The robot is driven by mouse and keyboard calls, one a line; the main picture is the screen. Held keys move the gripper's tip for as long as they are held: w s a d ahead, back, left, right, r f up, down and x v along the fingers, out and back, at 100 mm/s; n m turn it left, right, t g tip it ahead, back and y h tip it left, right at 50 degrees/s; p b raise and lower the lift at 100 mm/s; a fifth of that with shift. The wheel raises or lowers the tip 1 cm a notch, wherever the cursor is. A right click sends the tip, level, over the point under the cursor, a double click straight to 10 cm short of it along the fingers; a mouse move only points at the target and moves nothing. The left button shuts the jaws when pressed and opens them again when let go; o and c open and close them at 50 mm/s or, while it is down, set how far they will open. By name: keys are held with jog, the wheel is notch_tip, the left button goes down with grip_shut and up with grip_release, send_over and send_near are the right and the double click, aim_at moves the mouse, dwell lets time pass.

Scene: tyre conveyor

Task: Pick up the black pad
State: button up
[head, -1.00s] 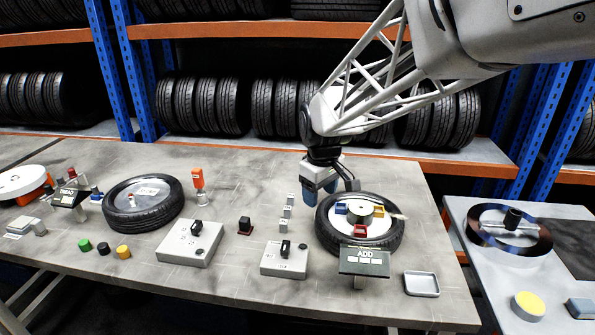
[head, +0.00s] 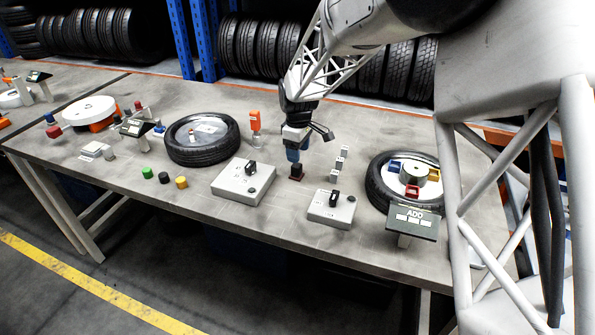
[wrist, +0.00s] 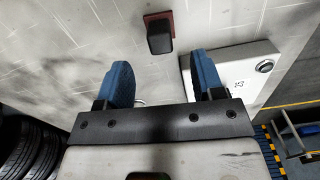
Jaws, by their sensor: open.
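The black pad (head: 297,170) is a small dark block on a dark red base, standing on the grey table between two grey switch boxes. In the wrist view the black pad (wrist: 160,38) and its red base show whole, beyond the fingertips and between their lines. My gripper (head: 293,158) is open, with blue fingers pointing down just above or slightly behind the pad in the head view. In the wrist view my gripper (wrist: 162,70) has nothing between its fingers. The head view does not show clearly whether a finger touches the pad.
A larger switch box (head: 243,183) stands left of the pad and a smaller one (head: 331,208) to the right. Small grey blocks (head: 340,162) stand right of my gripper. An orange-topped post (head: 255,125) and a tyre (head: 202,153) are further left.

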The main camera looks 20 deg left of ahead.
aim_at(298, 169)
jog(key=shift+a+f, duration=0.1)
jog(key=shift+a, duration=0.05)
jog(key=shift+f, duration=1.3)
jog(key=shift+f, duration=2.65)
jog(key=shift+w, duration=0.1)
jog(key=shift+c, duration=0.2)
jog(key=c, duration=0.8)
